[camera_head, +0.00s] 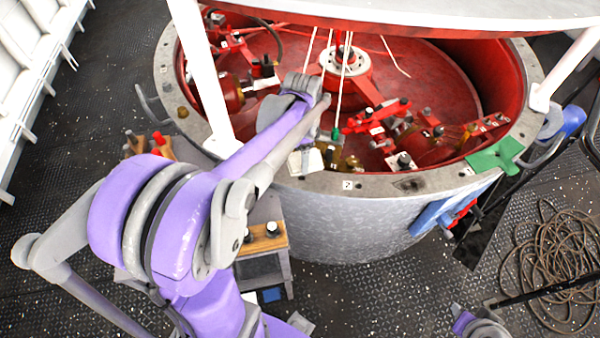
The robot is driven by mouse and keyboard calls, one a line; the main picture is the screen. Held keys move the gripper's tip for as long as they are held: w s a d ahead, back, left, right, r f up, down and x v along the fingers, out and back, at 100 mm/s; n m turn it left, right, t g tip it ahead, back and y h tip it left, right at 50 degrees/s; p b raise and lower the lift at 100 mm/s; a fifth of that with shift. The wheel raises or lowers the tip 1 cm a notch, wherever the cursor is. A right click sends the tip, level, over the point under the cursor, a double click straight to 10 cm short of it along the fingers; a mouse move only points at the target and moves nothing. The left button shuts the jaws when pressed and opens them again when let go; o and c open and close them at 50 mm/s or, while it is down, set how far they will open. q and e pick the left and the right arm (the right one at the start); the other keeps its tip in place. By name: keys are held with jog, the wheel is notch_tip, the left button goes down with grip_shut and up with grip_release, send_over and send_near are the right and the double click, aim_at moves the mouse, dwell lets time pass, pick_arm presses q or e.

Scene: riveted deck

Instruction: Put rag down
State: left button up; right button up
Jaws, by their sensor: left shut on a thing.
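My left gripper (302,88) is at the far end of my purple and grey left arm, over the near side of the round drum (345,220). It is shut, but the arm hides most of the jaws and what they hold. A small off-white, cloth-like patch (306,161) shows just under the forearm at the drum's near rim; it may be the rag, and I cannot tell whether it touches the rim. A green cloth-like piece (495,155) lies over the rim at the right. My right gripper cannot be made out.
Red machinery (375,115) and hanging white cords fill the drum, under a raised white lid (420,12) on white struts. A blue piece (437,215) hangs outside. A small wooden-topped stand (264,240) is in front. Coiled rope (555,260) lies on the deck at right.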

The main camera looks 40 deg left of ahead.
aim_at(302, 178)
pick_arm(q)
notch_tip(302, 178, down, 7)
jog(key=shift+r, duration=0.1)
dwell(0.3)
jog(key=shift+f+b, duration=0.25)
jog(key=shift+b, duration=0.05)
jog(key=o, duration=1.3)
jog(key=shift+o, duration=0.2)
jog(key=shift+r, duration=0.1)
